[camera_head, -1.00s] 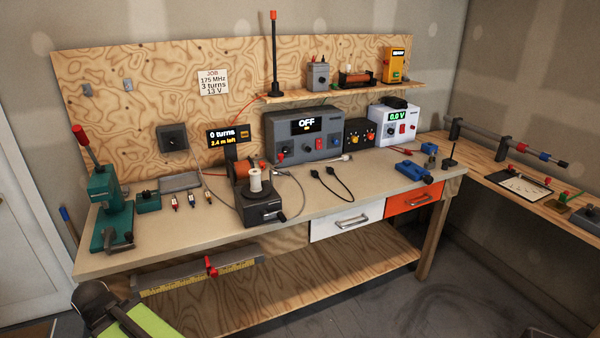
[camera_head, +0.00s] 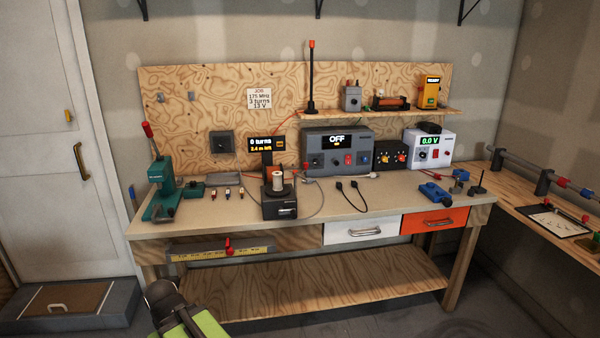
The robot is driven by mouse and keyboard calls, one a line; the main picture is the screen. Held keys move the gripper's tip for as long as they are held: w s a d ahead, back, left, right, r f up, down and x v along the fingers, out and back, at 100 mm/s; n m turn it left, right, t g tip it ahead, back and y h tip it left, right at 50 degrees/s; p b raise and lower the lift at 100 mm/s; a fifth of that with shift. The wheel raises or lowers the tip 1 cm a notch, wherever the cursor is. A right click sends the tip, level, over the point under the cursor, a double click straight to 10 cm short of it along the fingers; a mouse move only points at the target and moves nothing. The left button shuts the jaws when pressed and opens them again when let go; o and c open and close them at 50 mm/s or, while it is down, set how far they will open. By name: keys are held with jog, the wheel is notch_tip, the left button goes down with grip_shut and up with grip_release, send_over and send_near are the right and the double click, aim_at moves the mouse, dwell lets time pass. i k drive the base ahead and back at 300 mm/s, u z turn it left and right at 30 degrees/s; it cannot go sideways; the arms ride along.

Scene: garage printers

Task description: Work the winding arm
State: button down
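A job card (camera_head: 259,98) on the board reads 175 MHz, 3 turns, 13 V. A green and black part of my own body shows at the bottom left, in front of the bench. My gripper's fingers do not show.
A green press (camera_head: 162,192) with a red-tipped lever stands at the bench's left end. A grey unit (camera_head: 338,160) reading OFF and a white meter (camera_head: 428,150) stand behind. Black leads (camera_head: 352,195) lie right of the winder. A yellow scale (camera_head: 215,253) hangs under the front edge.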

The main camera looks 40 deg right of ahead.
aim_at(306, 164)
jog(key=u, duration=0.55)
jog(key=i, duration=1.5)
jog(key=z, duration=2.85)
jog(key=i, duration=0.5)
jog(key=u, duration=0.2)
jog(key=k, duration=0.5)
jog(key=u, duration=0.2)
